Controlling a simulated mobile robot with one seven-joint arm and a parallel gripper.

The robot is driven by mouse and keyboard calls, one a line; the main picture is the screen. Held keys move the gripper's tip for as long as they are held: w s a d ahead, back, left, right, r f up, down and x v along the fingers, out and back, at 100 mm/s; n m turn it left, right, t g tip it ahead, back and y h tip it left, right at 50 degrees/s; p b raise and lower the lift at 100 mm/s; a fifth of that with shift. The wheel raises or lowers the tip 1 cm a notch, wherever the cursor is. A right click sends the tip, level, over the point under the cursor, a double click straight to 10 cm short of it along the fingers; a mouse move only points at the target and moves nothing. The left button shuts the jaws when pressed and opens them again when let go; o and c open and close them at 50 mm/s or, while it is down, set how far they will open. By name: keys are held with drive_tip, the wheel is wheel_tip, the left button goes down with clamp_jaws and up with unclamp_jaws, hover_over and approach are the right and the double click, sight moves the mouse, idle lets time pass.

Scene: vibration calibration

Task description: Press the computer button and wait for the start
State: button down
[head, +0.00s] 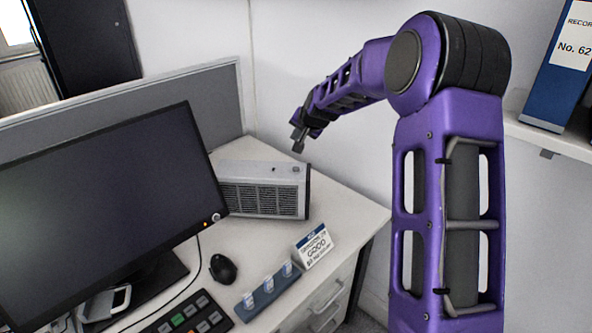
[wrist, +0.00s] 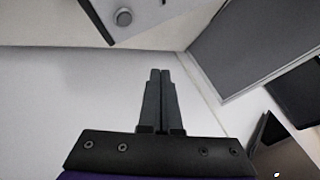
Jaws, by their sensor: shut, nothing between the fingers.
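The computer (head: 264,199) is a grey box with a dark grille, lying on the desk behind the monitor's right edge. In the wrist view its corner (wrist: 152,22) shows at the top, with a round grey button (wrist: 124,17) on it. My gripper (head: 298,142) is above and behind the computer's right end, apart from it. In the wrist view the two dark fingers of my gripper (wrist: 160,72) are together and empty, with their tips below the button in the picture. The monitor (head: 105,200) has a dark screen and a small orange light at its lower right corner.
A partition (head: 150,103) and wall bound the desk behind. A shelf with a blue binder (head: 562,70) is at right.

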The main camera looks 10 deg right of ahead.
drive_tip(key=b, duration=0.5)
hover_over(297, 173)
drive_tip(key=shift+w+f, duration=0.1)
drive_tip(key=shift+f, duration=3.9)
drive_tip(key=shift+f+b, duration=0.4)
drive_tip(key=shift+f+b, duration=0.4)
drive_tip(key=shift+f, duration=0.05)
drive_tip(key=shift+r, duration=0.1)
drive_tip(key=shift+a+r+p, duration=0.1)
drive_tip(key=shift+r+p, duration=0.35)
drive_tip(key=shift+r, duration=0.3)
drive_tip(key=shift+r+p, duration=1.4)
drive_tip(key=shift+r, duration=1.1)
